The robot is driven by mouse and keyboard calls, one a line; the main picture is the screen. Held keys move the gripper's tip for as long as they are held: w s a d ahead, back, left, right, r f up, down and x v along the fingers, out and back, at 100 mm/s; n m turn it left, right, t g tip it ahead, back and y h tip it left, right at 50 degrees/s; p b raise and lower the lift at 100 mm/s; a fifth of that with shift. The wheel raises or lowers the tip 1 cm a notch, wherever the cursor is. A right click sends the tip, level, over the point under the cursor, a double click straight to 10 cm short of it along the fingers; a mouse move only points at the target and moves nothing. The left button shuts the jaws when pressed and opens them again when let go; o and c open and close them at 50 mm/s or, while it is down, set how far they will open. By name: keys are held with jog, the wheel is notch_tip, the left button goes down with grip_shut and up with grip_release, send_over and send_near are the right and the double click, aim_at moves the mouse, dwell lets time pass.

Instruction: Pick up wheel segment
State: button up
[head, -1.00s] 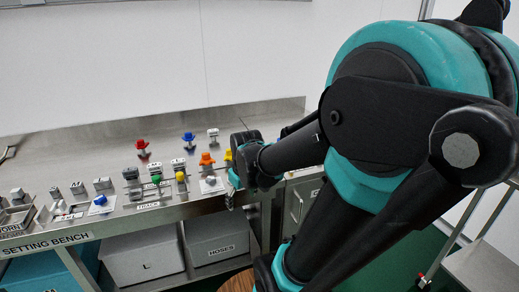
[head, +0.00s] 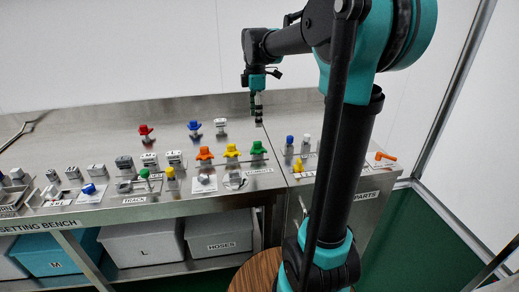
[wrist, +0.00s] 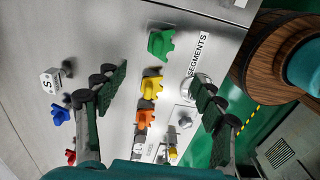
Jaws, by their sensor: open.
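Small coloured wheel segments stand on the steel bench. An orange one (head: 205,153), a yellow one (head: 232,151) and a green one (head: 258,148) form a front row, and a red one (head: 146,130) and a blue one (head: 194,126) stand farther back. My gripper (head: 256,108) points down, open and empty, behind the green one in the head view. In the wrist view my gripper (wrist: 158,80) has its fingers spread wide, with the green (wrist: 160,44), yellow (wrist: 152,86) and orange (wrist: 145,118) segments showing between or ahead of them. No contact is visible.
A SEGMENTS label (wrist: 198,54) lies beside the row. A white block marked S (wrist: 50,82) stands behind it. Blue-topped and yellow parts (head: 298,167) and an orange handle (head: 385,156) are to the right. Grey bins (head: 145,247) sit below. The back of the bench is mostly clear.

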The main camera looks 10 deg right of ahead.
aim_at(258, 143)
notch_tip(258, 143, down, 8)
jog(key=shift+r, duration=0.25)
jog(key=shift+s+d+f, duration=0.1)
jog(key=shift+d+f, duration=0.05)
jog(key=shift+f, duration=1.2)
jog(key=shift+s+d+f, duration=0.1)
jog(key=shift+d+f, duration=0.05)
jog(key=shift+f, duration=1.15)
jog(key=c, duration=1.3)
jog(key=shift+r, duration=0.15)
